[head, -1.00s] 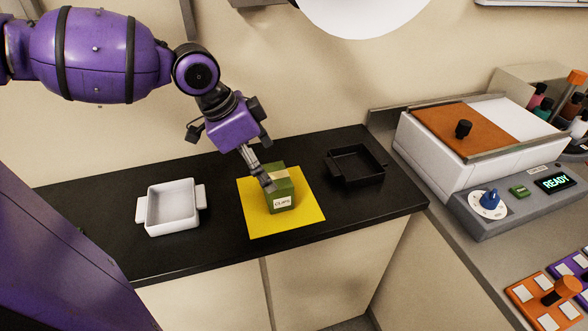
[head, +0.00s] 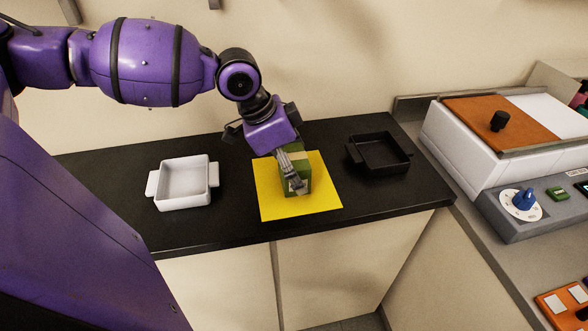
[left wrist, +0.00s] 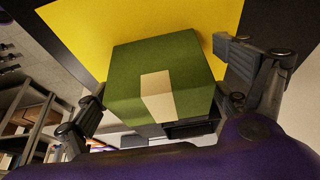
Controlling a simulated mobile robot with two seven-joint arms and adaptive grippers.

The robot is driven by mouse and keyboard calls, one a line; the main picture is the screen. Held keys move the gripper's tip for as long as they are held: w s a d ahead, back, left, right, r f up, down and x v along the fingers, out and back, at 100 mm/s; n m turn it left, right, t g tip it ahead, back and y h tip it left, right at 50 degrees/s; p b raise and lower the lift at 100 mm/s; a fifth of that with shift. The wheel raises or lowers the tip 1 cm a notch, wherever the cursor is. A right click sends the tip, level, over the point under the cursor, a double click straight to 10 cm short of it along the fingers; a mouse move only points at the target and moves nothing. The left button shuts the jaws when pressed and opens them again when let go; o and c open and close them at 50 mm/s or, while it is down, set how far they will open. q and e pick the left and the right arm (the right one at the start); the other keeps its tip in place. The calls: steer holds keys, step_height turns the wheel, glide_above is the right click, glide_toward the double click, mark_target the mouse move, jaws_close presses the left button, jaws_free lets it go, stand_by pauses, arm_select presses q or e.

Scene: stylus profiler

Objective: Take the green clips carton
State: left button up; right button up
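The green clips carton (head: 303,178) stands upright on a yellow mat (head: 270,205) on the black counter. It has a tan strip on top. My left gripper (head: 291,170) is down at the carton, with one finger in front of its near side, partly hiding the label. In the left wrist view, the carton (left wrist: 185,60) lies between the two spread fingers of the left gripper (left wrist: 165,90). A gap shows at the right finger, so the gripper looks open around it. My right gripper is in neither view.
A white tray (head: 154,184) stands left of the mat, and a black tray (head: 381,170) stands to its right. A grey and white instrument (head: 470,150) with an orange panel and a blue knob (head: 524,199) is at the right. Bare counter lies between the trays and mat.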

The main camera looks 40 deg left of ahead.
mark_target(294, 156)
arm_select(q)
steer(key=c, duration=1.2)
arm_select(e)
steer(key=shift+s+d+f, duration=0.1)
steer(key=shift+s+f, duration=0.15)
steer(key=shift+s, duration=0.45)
arm_select(q)
steer(key=shift+r, duration=0.15)
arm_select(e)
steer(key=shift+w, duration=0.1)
arm_select(q)
steer(key=shift+r, duration=0.3)
step_height(294, 156, up, 2)
steer(key=shift+r+p, duration=0.1)
steer(key=shift+p, duration=0.25)
steer(key=s+d+r+p, duration=0.1)
steer(key=s+d+r, duration=0.8)
steer(key=d+r, duration=0.1)
steer(key=shift+s+d, duration=0.15)
steer(key=shift+d, duration=0.15)
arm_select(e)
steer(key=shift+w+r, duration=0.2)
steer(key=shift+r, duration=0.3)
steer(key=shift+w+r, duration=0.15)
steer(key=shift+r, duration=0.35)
